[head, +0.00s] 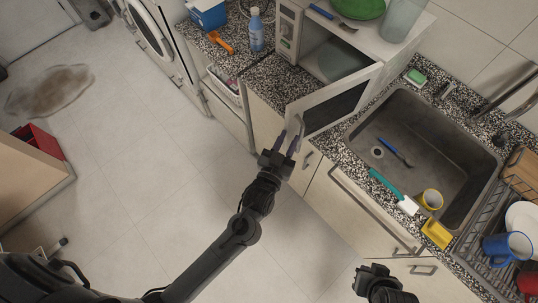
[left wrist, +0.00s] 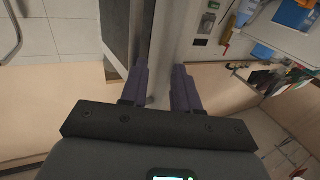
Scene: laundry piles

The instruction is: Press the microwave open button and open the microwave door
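The white microwave (head: 289,38) stands on the counter at the top of the head view. Its door (head: 330,105) is swung wide open toward the sink, and part of the inside shows. The control panel with its buttons (head: 287,30) is on the microwave's left front. My left gripper (head: 287,141) is at the outer end of the door, by its grey handle (head: 299,126). In the left wrist view, the gripper's two purple-grey fingers (left wrist: 159,88) are apart, with the pale door edge (left wrist: 160,45) ahead between them; contact is unclear. My right gripper (head: 375,277) is low in the head view, away from the microwave, its fingers unclear.
A sink (head: 413,112) holding a blue-handled utensil and yellow cup lies right of the door. A spray bottle (head: 256,32) stands left. The floor (head: 120,140) at left is mostly clear.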

